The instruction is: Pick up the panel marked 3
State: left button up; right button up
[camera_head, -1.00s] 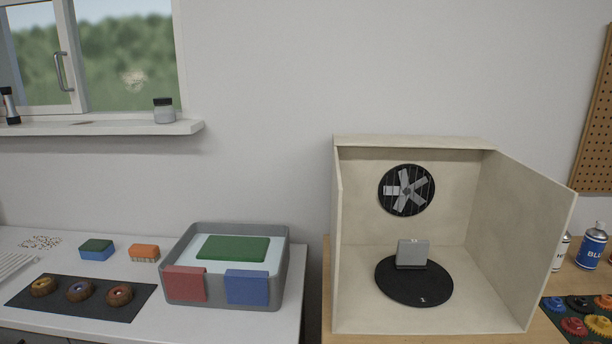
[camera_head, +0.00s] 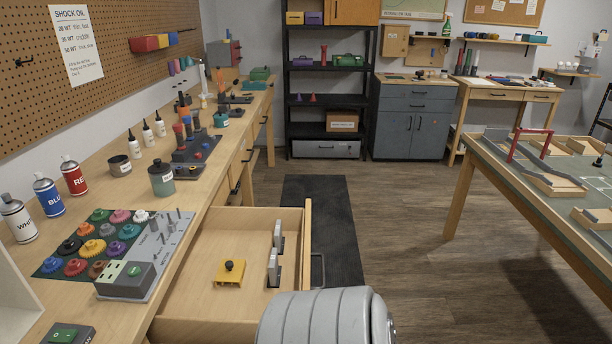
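Two grey upright panels stand in the open drawer, one farther back (camera_head: 278,236) and one nearer (camera_head: 273,268). They are seen nearly edge-on, and I cannot read a number on either, so I cannot tell which is marked 3. A grey rounded link of my own arm reaches in at the bottom of the view, just in front of the drawer. Neither of my grippers shows in this view.
The open drawer (camera_head: 190,308) also holds a yellow block with a black knob (camera_head: 230,272). Spray cans (camera_head: 47,195), colored gears (camera_head: 93,247) and a grey fixture (camera_head: 160,250) crowd the left bench. Wooden floor (camera_head: 415,270) lies open to the right.

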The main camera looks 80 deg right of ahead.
aim_at(273, 280)
jog(key=z, duration=2.3)
